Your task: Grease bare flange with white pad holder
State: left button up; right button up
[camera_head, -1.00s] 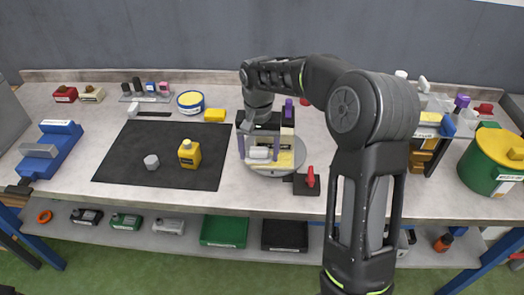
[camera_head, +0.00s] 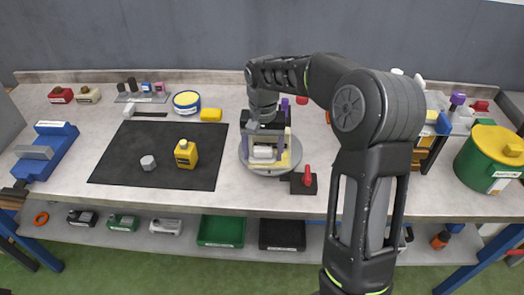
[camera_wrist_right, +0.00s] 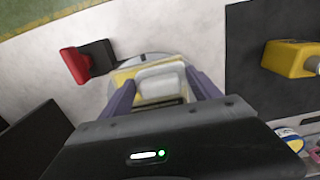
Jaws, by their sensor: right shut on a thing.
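My right gripper (camera_head: 265,157) reaches down over the round grey turntable (camera_head: 246,161) and is shut on the white pad holder (camera_head: 263,152). In the right wrist view, the white pad holder (camera_wrist_right: 162,79) sits between the two purple-grey fingers, over a pale yellow piece (camera_wrist_right: 124,76) on the turntable. The gripper and holder hide much of that piece. I cannot make out the bare flange or whether the pad touches it. A dark shape at the left edge (camera_head: 14,196) may be my left gripper; its jaws cannot be made out.
A red-handled black block (camera_head: 304,182) stands just right of the turntable. A blue fixture (camera_head: 52,150) is at far left, a green-and-yellow pot (camera_head: 490,155) at far right.

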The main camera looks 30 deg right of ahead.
aim_at(284, 160)
jog(key=shift+s+d+f, duration=0.1)
jog(key=shift+s+d, duration=0.5)
jog(key=shift+d, duration=0.15)
jog(key=shift+s+d, duration=0.65)
jog(key=shift+d, duration=0.2)
jog(key=shift+s+d, duration=0.55)
jog(key=shift+d, duration=0.2)
jog(key=shift+w+a, duration=0.6)
jog(key=shift+a, duration=0.2)
